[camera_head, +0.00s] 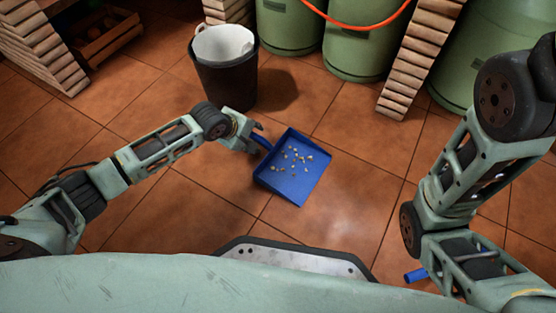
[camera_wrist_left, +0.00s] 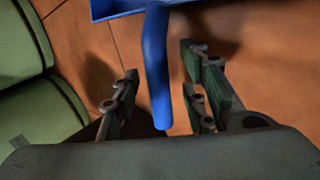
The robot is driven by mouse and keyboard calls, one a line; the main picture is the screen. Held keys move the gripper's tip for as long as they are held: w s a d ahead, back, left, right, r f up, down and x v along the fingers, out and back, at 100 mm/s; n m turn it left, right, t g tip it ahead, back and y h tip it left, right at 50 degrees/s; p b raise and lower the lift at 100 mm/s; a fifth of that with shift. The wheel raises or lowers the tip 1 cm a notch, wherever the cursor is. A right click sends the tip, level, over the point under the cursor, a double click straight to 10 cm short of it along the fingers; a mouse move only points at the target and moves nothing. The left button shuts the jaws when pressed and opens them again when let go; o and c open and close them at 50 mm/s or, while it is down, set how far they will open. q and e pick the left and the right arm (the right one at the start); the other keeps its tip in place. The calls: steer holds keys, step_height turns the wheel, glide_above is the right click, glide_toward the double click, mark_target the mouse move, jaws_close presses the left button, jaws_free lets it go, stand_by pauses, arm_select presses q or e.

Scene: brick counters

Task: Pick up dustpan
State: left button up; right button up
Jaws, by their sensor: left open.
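A blue dustpan (camera_head: 309,181) lies on the tiled floor in the middle of the head view, with several small pale crumbs (camera_head: 294,157) in its pan. Its handle points up and left toward my left gripper (camera_head: 254,138). In the left wrist view, the blue handle (camera_wrist_left: 155,60) runs between the spread fingers of my left gripper (camera_wrist_left: 165,85). There is a visible gap to the fingers on both sides. Only a strip of the pan (camera_wrist_left: 115,9) shows at the top there. My right arm fills the right side of the head view, but its gripper is not seen.
A black bin (camera_head: 228,85) with a white liner stands behind my left gripper. Green gas cylinders (camera_head: 361,45) and brick counter supports (camera_head: 415,60) line the back. A blue rod end (camera_head: 415,275) shows beside my right arm.

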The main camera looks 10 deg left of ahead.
arm_select(q)
steer(key=shift+w, duration=0.1)
steer(key=shift+c, duration=0.2)
jaws_close()
steer(key=shift+d, duration=0.1)
